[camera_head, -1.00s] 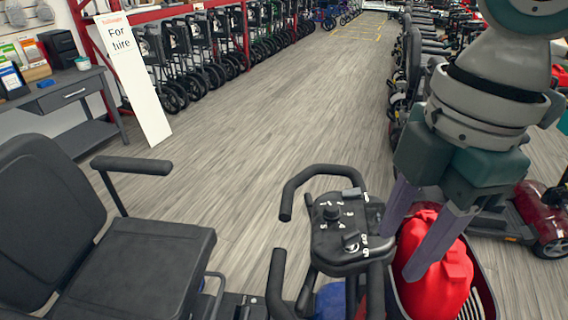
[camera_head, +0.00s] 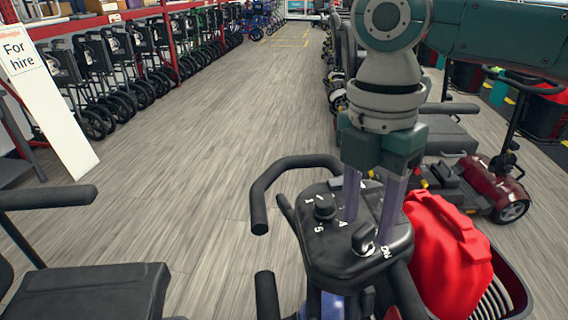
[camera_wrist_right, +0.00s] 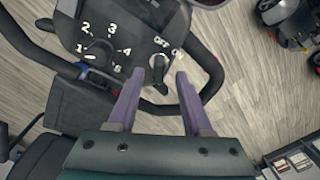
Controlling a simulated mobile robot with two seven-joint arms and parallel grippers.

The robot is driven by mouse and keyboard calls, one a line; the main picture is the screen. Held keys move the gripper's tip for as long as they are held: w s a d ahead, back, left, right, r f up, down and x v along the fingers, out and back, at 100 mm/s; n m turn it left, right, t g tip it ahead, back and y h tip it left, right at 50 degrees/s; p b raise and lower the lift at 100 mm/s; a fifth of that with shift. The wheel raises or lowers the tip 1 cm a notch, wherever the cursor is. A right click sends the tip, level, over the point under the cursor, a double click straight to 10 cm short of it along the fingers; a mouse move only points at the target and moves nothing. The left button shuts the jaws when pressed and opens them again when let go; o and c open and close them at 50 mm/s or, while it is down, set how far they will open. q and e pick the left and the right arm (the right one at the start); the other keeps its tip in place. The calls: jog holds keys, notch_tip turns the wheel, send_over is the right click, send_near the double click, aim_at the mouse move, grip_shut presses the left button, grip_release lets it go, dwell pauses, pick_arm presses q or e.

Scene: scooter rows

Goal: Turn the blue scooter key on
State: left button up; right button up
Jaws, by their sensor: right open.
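The blue scooter's black control console (camera_head: 330,262) is in the lower middle of the head view; a bit of its blue body (camera_head: 332,306) shows below. The key (camera_head: 364,240) sits in its switch beside the ON mark. In the right wrist view the key (camera_wrist_right: 158,64) is between and slightly beyond the fingertips, near the OFF and ON marks; its exact setting is hard to tell. My right gripper (camera_head: 369,228) is open, fingers pointing down over the console, one on each side of the key without gripping it. It also shows in the wrist view (camera_wrist_right: 160,74). My left gripper is out of view.
A speed dial (camera_head: 324,207) with numbers is left of the key. Black handlebars (camera_head: 262,195) curve around the console. A red bag (camera_head: 446,255) sits in a basket on the right. A black seat (camera_head: 90,295) is at lower left. The aisle floor (camera_head: 210,130) is clear.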

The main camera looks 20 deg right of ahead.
jog(key=shift+f, duration=0.75)
grip_shut()
